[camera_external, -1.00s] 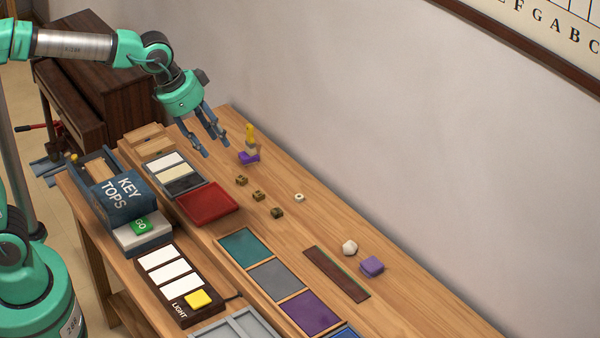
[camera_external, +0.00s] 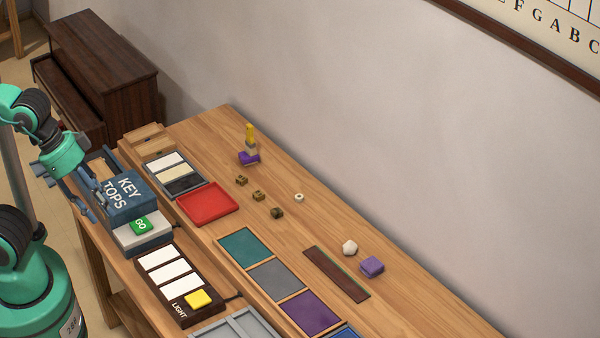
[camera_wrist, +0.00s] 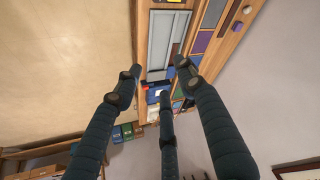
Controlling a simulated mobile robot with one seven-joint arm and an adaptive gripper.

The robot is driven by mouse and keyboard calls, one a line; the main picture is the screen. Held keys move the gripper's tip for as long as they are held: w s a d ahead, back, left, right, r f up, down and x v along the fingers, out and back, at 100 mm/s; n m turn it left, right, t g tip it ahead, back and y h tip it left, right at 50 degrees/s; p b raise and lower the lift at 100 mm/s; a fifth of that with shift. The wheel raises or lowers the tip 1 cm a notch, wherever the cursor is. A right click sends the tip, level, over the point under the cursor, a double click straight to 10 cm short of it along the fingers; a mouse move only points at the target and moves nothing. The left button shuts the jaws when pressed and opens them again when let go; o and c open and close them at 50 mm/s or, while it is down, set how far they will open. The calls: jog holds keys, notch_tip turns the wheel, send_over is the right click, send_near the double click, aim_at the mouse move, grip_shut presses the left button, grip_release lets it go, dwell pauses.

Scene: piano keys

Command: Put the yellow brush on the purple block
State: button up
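The yellow brush (camera_external: 250,134) stands upright near the bench's back edge, yellow end up and beige part below. Directly under it is a small purple block (camera_external: 248,158), and the brush appears to rest on it. A second purple block, lighter and rounded (camera_external: 372,266), lies farther right. My gripper (camera_external: 78,197) is at the left of the bench beside the blue KEY TOPS box, far from the brush. In the wrist view my gripper (camera_wrist: 160,76) has its fingers spread, with nothing between them. I cannot make out the brush there.
The blue KEY TOPS box (camera_external: 124,197) and green GO button (camera_external: 141,226) are close to my gripper. A red tray (camera_external: 208,204), several small brown blocks (camera_external: 258,196), a white ring (camera_external: 299,197) and a white faceted piece (camera_external: 350,247) lie on the bench. A dark piano (camera_external: 100,80) stands behind.

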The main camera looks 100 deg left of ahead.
jog(key=shift+s+d+f, duration=0.25)
jog(key=shift+s+d, duration=0.05)
jog(key=shift+s, duration=0.2)
jog(key=shift+s+d+f, duration=0.25)
jog(key=shift+s+d, duration=0.05)
jog(key=shift+s, duration=0.2)
dwell(0.7)
